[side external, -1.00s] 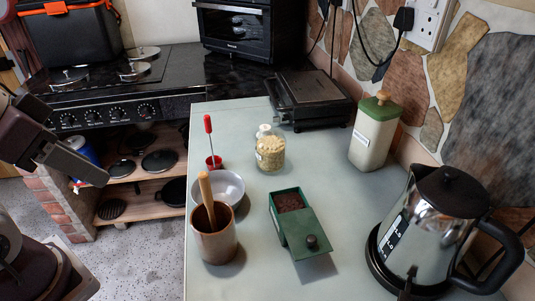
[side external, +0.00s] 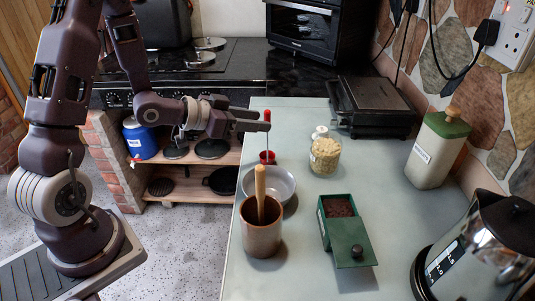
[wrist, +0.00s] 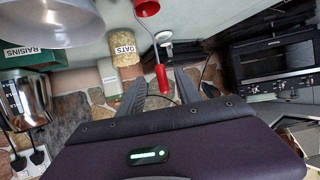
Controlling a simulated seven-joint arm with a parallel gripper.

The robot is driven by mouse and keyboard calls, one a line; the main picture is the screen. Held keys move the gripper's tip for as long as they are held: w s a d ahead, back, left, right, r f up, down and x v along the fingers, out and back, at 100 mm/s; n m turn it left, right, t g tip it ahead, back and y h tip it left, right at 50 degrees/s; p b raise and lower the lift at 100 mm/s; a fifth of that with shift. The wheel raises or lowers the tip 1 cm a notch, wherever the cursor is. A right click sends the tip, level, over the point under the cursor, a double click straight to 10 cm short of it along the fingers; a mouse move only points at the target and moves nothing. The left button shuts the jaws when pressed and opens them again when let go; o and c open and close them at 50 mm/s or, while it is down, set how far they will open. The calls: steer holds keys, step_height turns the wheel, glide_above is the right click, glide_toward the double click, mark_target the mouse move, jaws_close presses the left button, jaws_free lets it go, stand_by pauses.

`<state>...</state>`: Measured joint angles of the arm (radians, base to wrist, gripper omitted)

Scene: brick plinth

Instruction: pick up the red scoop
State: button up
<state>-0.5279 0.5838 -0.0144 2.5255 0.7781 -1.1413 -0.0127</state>
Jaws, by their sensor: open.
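The red scoop stands upright on the counter behind the white bowl. Its red cup (side external: 267,157) is at the bottom, and a thin metal shaft rises to a red handle (side external: 267,116). My gripper (side external: 266,121) is level, its open fingers reaching in from the left at handle height. In the wrist view the red handle (wrist: 162,78) shows in the gap between my two fingers (wrist: 159,86), and the cup (wrist: 147,8) is at the top edge. I cannot tell whether a finger touches the handle. Nothing is held.
Close by are the bowl (side external: 283,187), a brown cup (side external: 262,238) with a wooden pestle, and the oats jar (side external: 325,156). A green box (side external: 345,238), a canister (side external: 434,155), a grill (side external: 372,108) and a kettle (side external: 485,245) stand further right. Some counter is clear between them.

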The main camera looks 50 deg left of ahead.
steer(key=x, duration=0.7)
steer(key=shift+w+a, duration=0.1)
jaws_close()
